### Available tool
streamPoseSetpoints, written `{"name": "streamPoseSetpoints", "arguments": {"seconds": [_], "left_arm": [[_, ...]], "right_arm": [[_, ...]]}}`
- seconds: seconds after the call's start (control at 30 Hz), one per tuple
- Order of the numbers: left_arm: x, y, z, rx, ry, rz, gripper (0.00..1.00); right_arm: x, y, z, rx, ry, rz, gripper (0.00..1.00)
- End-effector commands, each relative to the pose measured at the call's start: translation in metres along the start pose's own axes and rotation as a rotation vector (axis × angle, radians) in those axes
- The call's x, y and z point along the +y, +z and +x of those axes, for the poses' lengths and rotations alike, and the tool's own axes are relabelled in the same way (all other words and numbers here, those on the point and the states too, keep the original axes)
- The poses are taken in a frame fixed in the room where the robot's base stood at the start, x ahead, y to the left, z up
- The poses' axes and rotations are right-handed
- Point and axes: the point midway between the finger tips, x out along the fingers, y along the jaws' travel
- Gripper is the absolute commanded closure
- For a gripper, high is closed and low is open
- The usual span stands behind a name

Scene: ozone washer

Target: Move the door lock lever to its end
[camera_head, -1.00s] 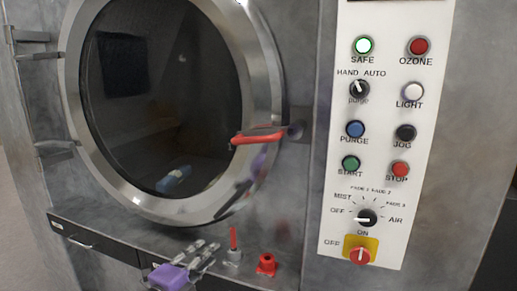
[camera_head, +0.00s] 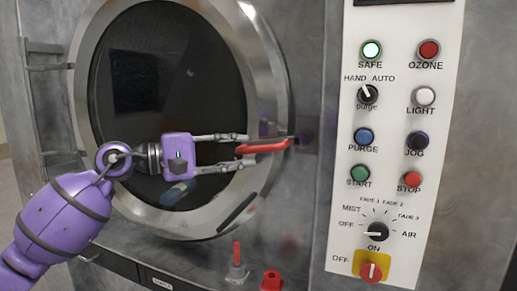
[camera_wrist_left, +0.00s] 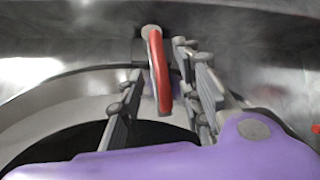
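The door lock lever (camera_head: 265,147) is a red handle at the right rim of the round washer door (camera_head: 264,75). It points left from its pivot, nearly level, with its free end slightly lower. My purple left gripper (camera_head: 243,152) is open, with its grey fingers pointing right. Its fingertips lie above and below the lever's free end in the head view. In the left wrist view the lever (camera_wrist_left: 159,70) lies between the spread fingers (camera_wrist_left: 160,68), closer to the right one. Contact cannot be told. My right gripper is not in view.
A white control panel (camera_head: 393,140) with buttons and knobs stands right of the door. A small red-handled valve (camera_head: 237,262) and a red knob (camera_head: 271,281) sit below the lever. Door hinges (camera_head: 50,67) are on the left.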

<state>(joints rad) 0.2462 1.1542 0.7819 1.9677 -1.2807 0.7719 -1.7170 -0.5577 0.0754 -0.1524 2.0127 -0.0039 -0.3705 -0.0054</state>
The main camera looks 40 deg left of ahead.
Motion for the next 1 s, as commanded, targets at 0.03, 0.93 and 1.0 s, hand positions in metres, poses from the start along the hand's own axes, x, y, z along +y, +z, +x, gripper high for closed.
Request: {"name": "streamPoseSetpoints", "arguments": {"seconds": [0.03, 0.93, 1.0], "left_arm": [[0.003, 0.002, 0.009, -0.002, 0.001, 0.003, 0.68], [0.000, 0.000, 0.056, -0.001, 0.001, -0.004, 0.96], [0.000, 0.000, 0.056, -0.001, 0.001, -0.004, 1.00]], "right_arm": [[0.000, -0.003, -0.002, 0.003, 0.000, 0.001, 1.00], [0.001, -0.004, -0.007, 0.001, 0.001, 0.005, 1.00], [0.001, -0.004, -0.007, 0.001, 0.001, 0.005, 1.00]]}}
